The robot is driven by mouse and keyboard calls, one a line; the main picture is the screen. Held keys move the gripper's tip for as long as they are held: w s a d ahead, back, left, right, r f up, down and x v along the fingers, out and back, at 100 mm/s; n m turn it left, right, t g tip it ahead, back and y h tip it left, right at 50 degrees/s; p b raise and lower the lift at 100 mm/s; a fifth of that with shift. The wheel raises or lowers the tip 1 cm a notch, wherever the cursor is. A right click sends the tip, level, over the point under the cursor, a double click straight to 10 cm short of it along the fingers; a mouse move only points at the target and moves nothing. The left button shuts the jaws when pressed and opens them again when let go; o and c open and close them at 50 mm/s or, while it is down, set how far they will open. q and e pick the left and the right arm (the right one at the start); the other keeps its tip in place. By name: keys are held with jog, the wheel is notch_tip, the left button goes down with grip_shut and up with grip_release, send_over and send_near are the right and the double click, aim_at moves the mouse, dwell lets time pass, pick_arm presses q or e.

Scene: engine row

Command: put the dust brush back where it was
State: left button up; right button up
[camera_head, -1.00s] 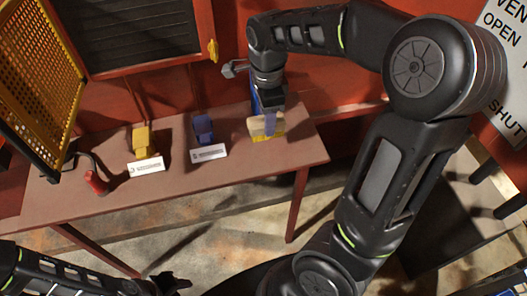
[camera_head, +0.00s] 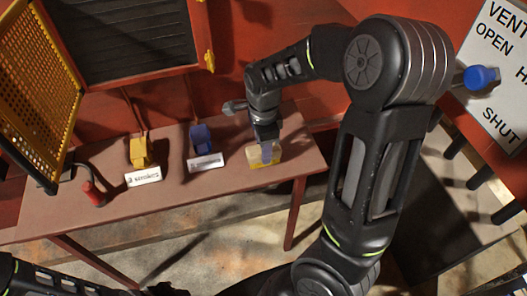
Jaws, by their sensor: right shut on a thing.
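My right gripper (camera_head: 265,145) points down at the right end of the brown table (camera_head: 215,187). It is shut on a pale block-like thing with a yellow lower edge (camera_head: 269,158), which looks like the dust brush. The gripper covers much of it, and I cannot tell whether it touches the tabletop. To its left, a blue item (camera_head: 201,139) and a yellow item (camera_head: 139,151) stand on the table, each behind a white label card. My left gripper (camera_head: 170,288) is dark, at the bottom edge and partly cut off; its jaws are unclear.
A red-handled tool (camera_head: 94,193) lies at the table's left end. A yellow mesh panel (camera_head: 42,80) and a dark shuttered panel (camera_head: 125,40) rise behind. A blue knob (camera_head: 481,77) sticks out at the right by a white sign (camera_head: 505,60). The table's front strip is clear.

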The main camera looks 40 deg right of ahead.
jog(key=shift+f, duration=1)
jog(key=shift+f, duration=0.15)
jog(key=o, duration=1.3)
jog(key=shift+r, duration=0.2)
notch_tip(320, 180, up, 12)
